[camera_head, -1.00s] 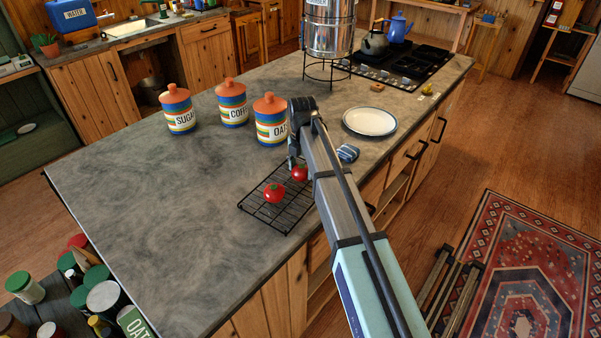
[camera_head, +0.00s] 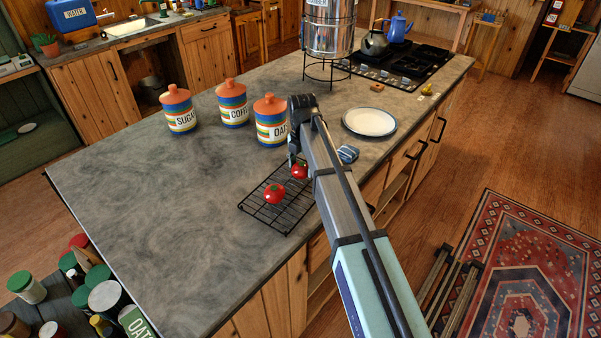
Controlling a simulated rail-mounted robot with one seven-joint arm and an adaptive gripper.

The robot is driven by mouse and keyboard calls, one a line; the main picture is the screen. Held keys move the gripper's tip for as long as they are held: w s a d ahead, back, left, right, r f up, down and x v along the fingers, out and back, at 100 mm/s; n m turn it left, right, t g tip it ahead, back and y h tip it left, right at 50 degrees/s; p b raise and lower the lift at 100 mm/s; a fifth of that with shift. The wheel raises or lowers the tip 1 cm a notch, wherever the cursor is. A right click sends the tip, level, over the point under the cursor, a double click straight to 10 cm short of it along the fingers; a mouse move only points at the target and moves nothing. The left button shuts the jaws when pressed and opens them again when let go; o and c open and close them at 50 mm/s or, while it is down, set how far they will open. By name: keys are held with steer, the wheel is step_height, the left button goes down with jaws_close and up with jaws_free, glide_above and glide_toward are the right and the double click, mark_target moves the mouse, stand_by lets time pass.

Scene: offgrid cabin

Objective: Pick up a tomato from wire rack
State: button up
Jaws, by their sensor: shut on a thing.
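A black wire rack (camera_head: 254,211) lies on the grey counter. One red tomato (camera_head: 274,194) sits on the rack's middle. A second red tomato (camera_head: 299,172) is at the rack's far right end, at the tip of my gripper (camera_head: 296,163). My gripper points down and is shut on this second tomato; the arm hides part of both. I cannot tell whether that tomato touches the rack.
Three striped canisters (camera_head: 232,103) stand behind the rack. A white plate (camera_head: 370,121) and a small blue striped thing (camera_head: 347,153) lie right of my arm. A metal dispenser on a stand (camera_head: 330,30) and a stove (camera_head: 400,68) are farther back. The counter's left part is clear.

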steer(key=shift+r, duration=0.1)
steer(key=shift+r+p, duration=1.1)
steer(key=shift+r, duration=0.55)
